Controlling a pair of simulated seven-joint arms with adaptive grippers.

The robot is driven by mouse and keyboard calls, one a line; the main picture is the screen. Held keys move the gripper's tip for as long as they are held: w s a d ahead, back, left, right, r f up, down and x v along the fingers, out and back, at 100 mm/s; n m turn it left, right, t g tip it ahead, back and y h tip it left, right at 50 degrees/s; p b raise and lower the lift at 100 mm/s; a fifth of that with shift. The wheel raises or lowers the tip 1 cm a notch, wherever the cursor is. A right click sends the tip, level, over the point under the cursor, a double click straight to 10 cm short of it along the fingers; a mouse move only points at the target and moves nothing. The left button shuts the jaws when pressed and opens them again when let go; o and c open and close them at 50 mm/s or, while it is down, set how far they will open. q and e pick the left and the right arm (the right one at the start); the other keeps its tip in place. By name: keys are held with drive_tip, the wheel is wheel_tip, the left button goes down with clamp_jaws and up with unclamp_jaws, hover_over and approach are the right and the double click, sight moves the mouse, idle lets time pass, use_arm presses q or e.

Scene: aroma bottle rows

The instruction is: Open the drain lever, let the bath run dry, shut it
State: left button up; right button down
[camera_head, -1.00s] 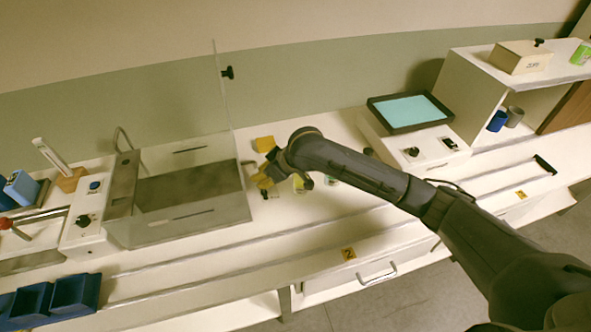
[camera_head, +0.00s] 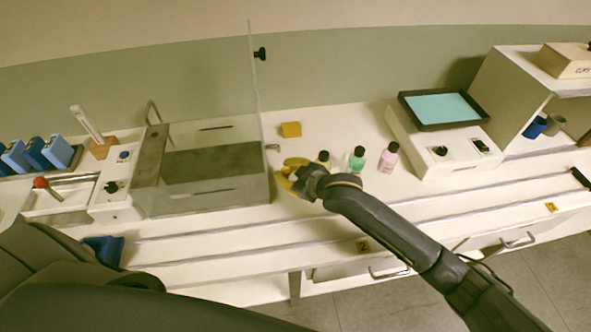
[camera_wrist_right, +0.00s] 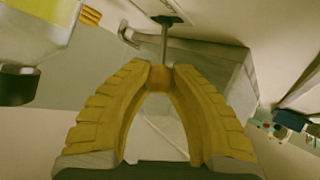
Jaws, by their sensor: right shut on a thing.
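The steel bath (camera_head: 222,198) stands left of centre in the head view, with a clear screen at its right side. Its water level cannot be made out. A small spout (camera_head: 272,148) sticks out at its right; it also shows in the wrist view (camera_wrist_right: 128,35). My right gripper (camera_head: 287,176), with yellow fingers, is low beside the bath's right front corner. In the wrist view its fingertips (camera_wrist_right: 160,77) are closed on the end of a thin metal lever (camera_wrist_right: 164,45), which runs to a dark round base. My left gripper is out of view.
A control box with a teal screen (camera_head: 440,108) is further right. A red-knobbed rod (camera_head: 40,183) and blue blocks are left.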

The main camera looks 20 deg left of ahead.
drive_tip(key=shift+s+a, duration=0.2)
drive_tip(key=c, duration=1.3)
unclamp_jaws()
drive_tip(key=shift+a, duration=0.1)
drive_tip(key=shift+o, duration=1)
drive_tip(key=shift+w, duration=0.1)
drive_tip(key=shift+d, duration=0.2)
drive_tip(key=shift+d+r, duration=0.2)
drive_tip(key=shift+d, duration=0.2)
drive_tip(key=v, duration=1.1)
drive_tip(key=shift+s, duration=0.25)
